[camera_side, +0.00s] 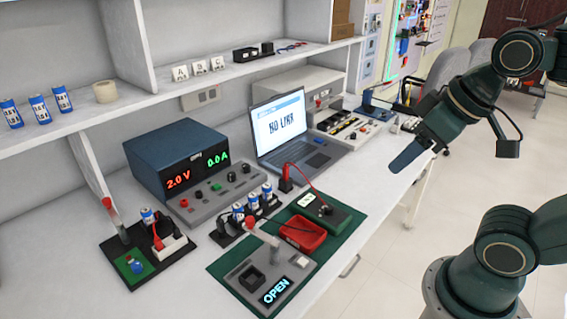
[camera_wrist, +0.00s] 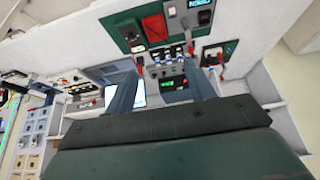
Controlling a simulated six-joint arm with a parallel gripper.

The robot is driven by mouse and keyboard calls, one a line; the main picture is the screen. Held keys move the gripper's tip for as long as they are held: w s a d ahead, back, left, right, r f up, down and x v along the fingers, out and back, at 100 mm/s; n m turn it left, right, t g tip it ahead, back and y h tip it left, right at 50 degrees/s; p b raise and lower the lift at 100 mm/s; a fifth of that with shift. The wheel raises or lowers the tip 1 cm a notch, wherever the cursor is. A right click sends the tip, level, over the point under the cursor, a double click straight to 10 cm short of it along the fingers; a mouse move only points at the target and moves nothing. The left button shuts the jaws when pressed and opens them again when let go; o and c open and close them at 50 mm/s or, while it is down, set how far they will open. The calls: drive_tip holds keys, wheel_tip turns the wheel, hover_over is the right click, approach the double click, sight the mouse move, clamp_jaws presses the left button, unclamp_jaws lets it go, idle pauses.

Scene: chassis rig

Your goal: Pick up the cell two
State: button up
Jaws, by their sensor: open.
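Several blue-and-white cells (camera_side: 238,212) stand upright in a row in a black rack on the bench. They show small in the wrist view (camera_wrist: 168,54), between and beyond my fingers. Which one is cell two I cannot tell, as the labels are too small to read. Another cell (camera_side: 147,216) stands in the black fixture (camera_side: 122,262) at the left. Three more cells (camera_side: 38,109) stand on the shelf.
A power supply (camera_side: 178,160) reading 2.0 V and 0.0 A stands behind the rack. A laptop (camera_side: 290,135) showing "NO LINK" is beside it. A red tray (camera_side: 303,233), a meter (camera_side: 322,212) and an "OPEN" display fixture (camera_side: 262,280) with a lever lie in front on green mats.

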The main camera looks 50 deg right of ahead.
drive_tip(key=w+a+m+g, duration=0.25)
drive_tip(key=w+m, duration=0.55)
drive_tip(key=w, duration=1.4)
drive_tip(key=w+a+f+m+g, duration=0.3)
drive_tip(key=w+f+m, duration=0.5)
drive_tip(key=w+f, duration=0.9)
drive_tip(key=shift+w+a+f, duration=0.3)
drive_tip(key=shift+f, duration=0.4)
hover_over(238, 206)
wheel_tip(238, 206, down, 8)
drive_tip(key=shift+r, duration=0.1)
drive_tip(key=shift+f, duration=0.4)
drive_tip(key=shift+f, duration=0.1)
